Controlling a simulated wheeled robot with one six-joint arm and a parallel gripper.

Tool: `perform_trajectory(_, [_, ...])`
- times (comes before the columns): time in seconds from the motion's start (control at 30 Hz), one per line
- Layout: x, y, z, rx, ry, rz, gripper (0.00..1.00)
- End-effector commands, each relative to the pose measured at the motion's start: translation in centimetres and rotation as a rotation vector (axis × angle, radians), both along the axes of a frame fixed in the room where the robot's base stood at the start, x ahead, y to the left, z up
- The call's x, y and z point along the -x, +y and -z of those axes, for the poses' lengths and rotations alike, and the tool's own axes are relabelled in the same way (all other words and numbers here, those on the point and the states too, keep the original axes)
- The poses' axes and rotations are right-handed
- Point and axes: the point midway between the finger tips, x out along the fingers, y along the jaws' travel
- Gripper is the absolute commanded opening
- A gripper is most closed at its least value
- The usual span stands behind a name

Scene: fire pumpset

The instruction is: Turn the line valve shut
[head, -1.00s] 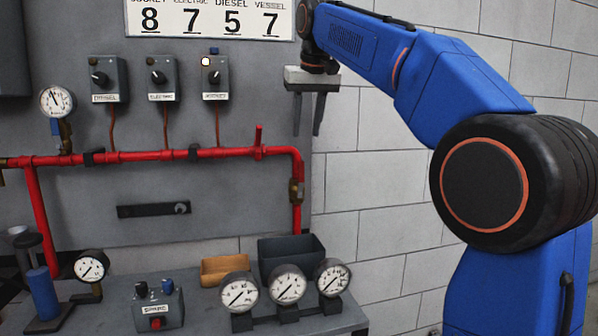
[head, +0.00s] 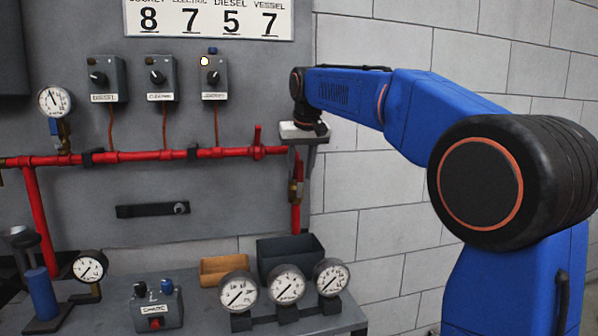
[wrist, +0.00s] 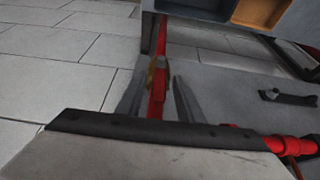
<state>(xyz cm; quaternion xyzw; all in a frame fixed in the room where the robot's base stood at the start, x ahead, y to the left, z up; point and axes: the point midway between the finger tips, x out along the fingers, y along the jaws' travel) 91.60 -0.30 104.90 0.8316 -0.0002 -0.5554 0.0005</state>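A red pipe (head: 150,156) runs along the grey panel and turns down at its right end. A brass fitting (head: 296,190), which looks like a valve body, sits on the downward run; it also shows in the wrist view (wrist: 158,64). A short red upright piece (head: 257,137) stands on the horizontal run; I cannot tell which of these is the line valve. My gripper (head: 299,182) points down, fingers apart and empty, in front of the pipe's right end. In the wrist view, the pipe and brass fitting appear between the fingers (wrist: 158,98). I see no contact; the gripper hides the pipe's bend.
Below is a bench (head: 205,310) with several gauges, a switch box (head: 157,308), a tan tray (head: 222,268) and a dark bin (head: 283,252). Switch boxes (head: 161,78) hang above the pipe. A black bar (head: 153,210) is fixed below it. The wall right of the panel is clear.

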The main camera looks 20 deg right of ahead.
Motion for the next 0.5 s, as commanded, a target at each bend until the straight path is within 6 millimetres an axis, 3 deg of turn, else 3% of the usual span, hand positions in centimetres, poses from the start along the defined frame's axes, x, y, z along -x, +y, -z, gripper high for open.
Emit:
perform_trajectory(0.27, [-0.05, -0.01, 0.13, 0.0, 0.0, 0.0, 0.34])
perform_trajectory(0.43, [-0.05, 0.0, 0.11, 0.0, 0.0, 0.0, 0.0])
perform_trajectory(0.5, [-0.05, 0.0, 0.11, 0.0, 0.0, 0.0, 0.0])
